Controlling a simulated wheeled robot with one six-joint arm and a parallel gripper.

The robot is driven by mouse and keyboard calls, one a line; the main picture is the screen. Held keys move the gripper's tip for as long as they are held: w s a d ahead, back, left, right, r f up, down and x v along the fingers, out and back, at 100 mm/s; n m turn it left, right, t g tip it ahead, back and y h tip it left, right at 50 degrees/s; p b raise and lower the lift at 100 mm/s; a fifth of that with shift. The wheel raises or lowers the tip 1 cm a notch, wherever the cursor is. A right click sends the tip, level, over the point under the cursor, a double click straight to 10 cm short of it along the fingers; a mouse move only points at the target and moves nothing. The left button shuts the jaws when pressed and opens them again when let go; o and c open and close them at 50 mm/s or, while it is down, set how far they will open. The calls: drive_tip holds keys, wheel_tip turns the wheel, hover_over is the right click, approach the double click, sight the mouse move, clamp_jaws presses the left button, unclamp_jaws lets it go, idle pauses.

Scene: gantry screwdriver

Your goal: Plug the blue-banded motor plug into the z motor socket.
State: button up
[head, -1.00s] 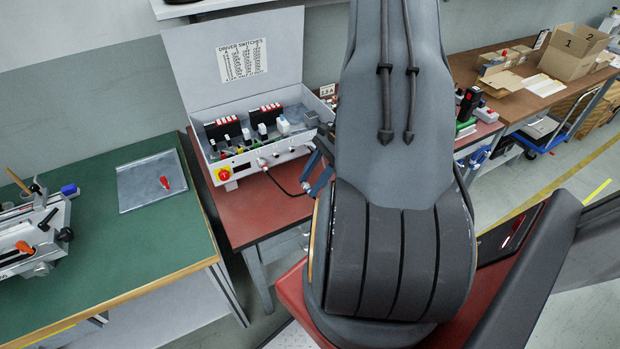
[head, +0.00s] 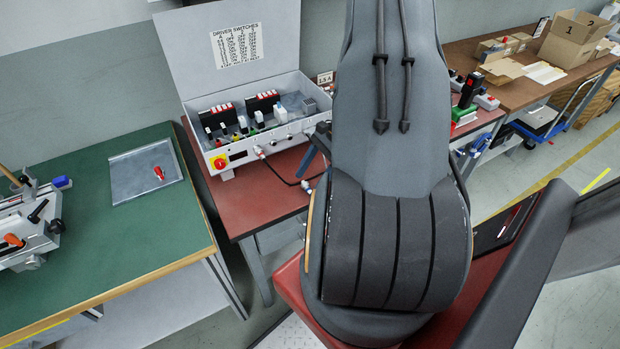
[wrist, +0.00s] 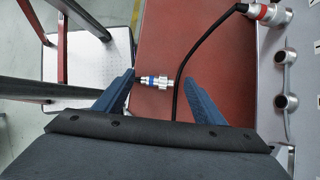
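The blue-banded motor plug (wrist: 155,81), a silver connector with a blue ring, lies crosswise over the red bench top in the wrist view. A small silver piece on the bench (head: 307,186) in the head view may be the same plug. My gripper (wrist: 158,80) is open, with one blue finger on each side of the plug; I cannot tell its height above it. The grey controller box (wrist: 300,130) is at the right, with silver sockets (wrist: 286,102) on its front. I cannot read which socket is z.
A red-banded plug (wrist: 264,13) is seated in the box, and its black cable (wrist: 205,38) runs down past my right finger. The box (head: 250,158) stands open on the red bench (head: 240,210). A green bench (head: 150,235) is at the left.

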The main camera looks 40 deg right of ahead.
drive_tip(key=b+v, duration=0.2)
drive_tip(key=v, duration=0.5)
drive_tip(key=shift+d+r, duration=0.2)
drive_tip(key=shift+r, duration=0.15)
drive_tip(key=a+r+n+h, duration=0.2)
drive_tip(key=a+r+n, duration=0.2)
drive_tip(key=a+n, duration=0.3)
drive_tip(key=a+r+n+h, duration=0.2)
drive_tip(key=a+r+n, duration=0.3)
drive_tip(key=a, duration=0.7)
drive_tip(key=a+r+n+h, duration=0.2)
drive_tip(key=a+r+n, duration=0.3)
drive_tip(key=a+n, duration=0.3)
drive_tip(key=shift+s+a+r+n+h+b, duration=0.2)
drive_tip(key=shift+s+a+n+h+b, duration=0.15)
drive_tip(key=shift+a, duration=0.6)
